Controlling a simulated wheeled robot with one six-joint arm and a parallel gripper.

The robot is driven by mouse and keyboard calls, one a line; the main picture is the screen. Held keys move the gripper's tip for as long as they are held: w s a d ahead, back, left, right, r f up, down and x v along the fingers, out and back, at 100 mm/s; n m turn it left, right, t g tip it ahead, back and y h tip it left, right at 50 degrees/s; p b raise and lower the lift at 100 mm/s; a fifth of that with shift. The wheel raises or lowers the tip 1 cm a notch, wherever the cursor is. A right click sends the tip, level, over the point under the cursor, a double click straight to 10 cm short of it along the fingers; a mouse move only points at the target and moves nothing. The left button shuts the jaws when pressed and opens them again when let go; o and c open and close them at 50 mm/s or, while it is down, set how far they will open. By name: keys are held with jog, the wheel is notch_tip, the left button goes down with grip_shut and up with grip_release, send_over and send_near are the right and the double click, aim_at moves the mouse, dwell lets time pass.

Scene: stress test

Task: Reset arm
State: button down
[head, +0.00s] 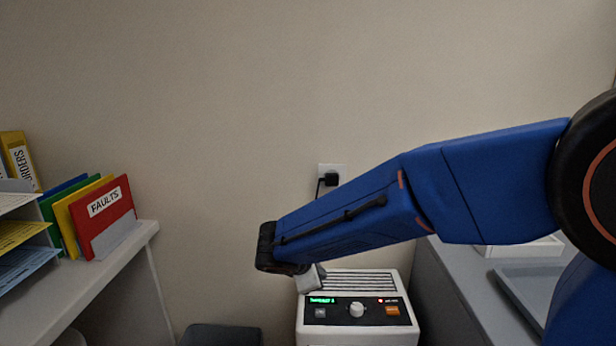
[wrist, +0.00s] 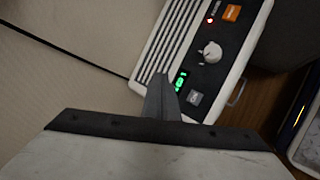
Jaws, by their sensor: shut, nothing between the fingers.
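My arm, in blue covers, reaches across the head view from the right. The machine also shows in the wrist view (wrist: 150,62), with a vented top, a green display, a round knob (head: 357,310), a grey button (head: 320,312), an orange switch (head: 392,310) and a small red light. I cannot tell whether the fingertips touch the machine.
A shelf (head: 140,236) at left holds colored folders, including a red one marked FAULTS (head: 103,215), and paper trays. A grey counter (head: 440,275) with trays stands at right. A wall outlet with a black plug (head: 331,179) is behind my arm. The upper wall area is clear.

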jog(key=s+d+r+m+g, duration=0.2)
jog(key=s+d+m, duration=0.35)
jog(key=d, duration=0.45)
jog(key=s+d+r+m+g, duration=0.15)
jog(key=s+d+m, duration=0.35)
jog(key=d, duration=0.5)
jog(key=s+d+m+y, duration=0.2)
jog(key=s+d+m, duration=0.1)
jog(key=s, duration=0.6)
jog(key=s+d+m+y, duration=0.2)
jog(key=s+d+m, duration=0.1)
jog(key=s+m, duration=0.3)
jog(key=s, duration=0.2)
jog(key=shift+s+r+t, duration=0.15)
jog(key=shift+s+t, duration=0.2)
jog(key=shift+m, duration=0.25)
